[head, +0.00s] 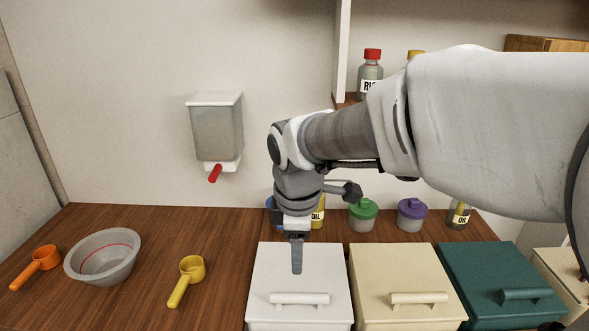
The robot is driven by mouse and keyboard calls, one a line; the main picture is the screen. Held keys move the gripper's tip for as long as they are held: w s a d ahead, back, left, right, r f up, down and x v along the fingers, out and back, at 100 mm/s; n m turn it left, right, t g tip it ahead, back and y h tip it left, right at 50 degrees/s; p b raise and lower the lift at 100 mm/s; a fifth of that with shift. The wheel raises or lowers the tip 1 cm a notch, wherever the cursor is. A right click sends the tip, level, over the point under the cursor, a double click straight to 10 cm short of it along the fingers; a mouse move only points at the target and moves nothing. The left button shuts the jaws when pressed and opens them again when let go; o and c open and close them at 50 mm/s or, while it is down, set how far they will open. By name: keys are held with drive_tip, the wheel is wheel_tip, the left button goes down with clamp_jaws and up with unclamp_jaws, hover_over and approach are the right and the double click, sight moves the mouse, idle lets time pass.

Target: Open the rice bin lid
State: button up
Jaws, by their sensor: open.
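A white bin (270,279) with a flat closed lid and a white bar handle (299,299) stands at the front centre. To its right are a closed cream bin (392,269) and a closed dark green bin (492,268), each with a bar handle. No label shows on these bins, so I cannot tell by name which is the rice bin. My gripper (297,271) points down over the white lid, behind its handle in the picture. It is open, with nothing seen between the fingers, which overlap in this view. I cannot tell whether the fingertips touch the lid.
An orange scoop (42,262), a grey bowl (105,257) and a yellow scoop (187,280) lie at left. A dispenser (217,135) with a red lever hangs on the wall. Green-lidded (363,216) and purple-lidded (411,216) jars stand behind the bins. Another cream bin (561,268) is at far right.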

sight(297, 296)
drive_tip(key=w+f+b, duration=0.1)
drive_tip(key=f, duration=0.4)
drive_tip(key=w+f+b, duration=0.1)
drive_tip(key=f, duration=0.5)
drive_tip(key=w+f+b, duration=0.1)
drive_tip(key=f, duration=0.5)
drive_tip(key=shift+w+f, duration=0.15)
drive_tip(key=shift+w, duration=0.15)
clamp_jaws()
idle(0.7)
